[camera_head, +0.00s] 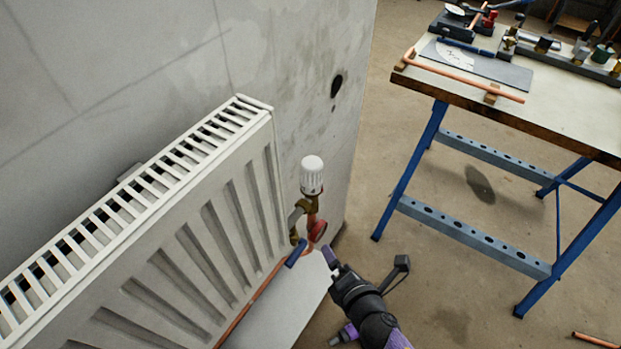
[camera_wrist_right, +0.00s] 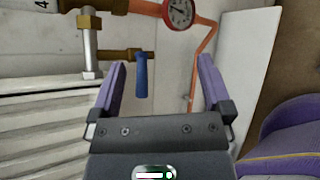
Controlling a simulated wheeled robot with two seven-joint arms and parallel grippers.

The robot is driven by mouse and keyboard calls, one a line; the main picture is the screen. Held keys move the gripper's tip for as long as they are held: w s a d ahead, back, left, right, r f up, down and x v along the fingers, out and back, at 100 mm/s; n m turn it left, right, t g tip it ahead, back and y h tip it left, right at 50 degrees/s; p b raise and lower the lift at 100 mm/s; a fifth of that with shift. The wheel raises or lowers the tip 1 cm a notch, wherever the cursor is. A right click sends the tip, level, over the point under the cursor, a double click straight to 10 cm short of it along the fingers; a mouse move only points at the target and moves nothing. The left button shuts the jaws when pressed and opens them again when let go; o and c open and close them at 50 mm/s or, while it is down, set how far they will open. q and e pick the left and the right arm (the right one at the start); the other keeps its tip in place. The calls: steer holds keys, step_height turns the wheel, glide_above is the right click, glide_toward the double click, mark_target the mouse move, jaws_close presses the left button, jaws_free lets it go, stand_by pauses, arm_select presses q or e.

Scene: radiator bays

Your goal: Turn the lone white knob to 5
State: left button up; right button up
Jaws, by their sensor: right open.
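The white knob (camera_head: 312,175) stands upright on a brass valve (camera_head: 303,208) at the right end of the radiator. In the right wrist view, a white surface marked "4" (camera_wrist_right: 42,5) at the top left edge appears to be part of it; the rest is cut off. The numbers cannot be read in the head view. My right gripper (camera_head: 366,262) is open and empty, below and to the right of the knob, apart from it. In the wrist view its two purple fingers (camera_wrist_right: 162,62) are spread. My left gripper is not in view.
A red gauge (camera_head: 317,230) and a blue lever handle (camera_head: 296,253) sit just below the knob; the handle (camera_wrist_right: 140,75) shows near my fingers. The white radiator (camera_head: 190,250) is on the left. A workbench (camera_head: 565,115) with tools stands right, with clear floor between.

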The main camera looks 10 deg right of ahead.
steer(key=w+r+n+t+y+b, duration=0.1)
steer(key=w+r+n+t+b, duration=0.25)
steer(key=r+n, duration=0.4)
steer(key=n+t, duration=0.1)
steer(key=n, duration=0.4)
glide_toward(317, 181)
steer(key=w, duration=0.3)
steer(key=w+a+p, duration=0.1)
steer(key=w, duration=0.1)
steer(key=shift+w+r+y, duration=0.15)
steer(key=shift+w+y, duration=0.05)
steer(key=shift+y, duration=0.1)
steer(key=w, duration=0.4)
steer(key=w+a, duration=0.1)
steer(key=w, duration=0.1)
steer(key=shift+f, duration=0.25)
steer(key=shift+w, duration=0.35)
steer(key=c, duration=1.3)
arm_select(q)
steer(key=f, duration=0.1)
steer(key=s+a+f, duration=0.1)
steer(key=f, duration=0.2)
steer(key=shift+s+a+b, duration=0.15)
steer(key=shift+b, duration=0.15)
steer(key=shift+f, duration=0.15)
arm_select(e)
steer(key=shift+n+y, duration=0.25)
steer(key=shift+y, duration=0.05)
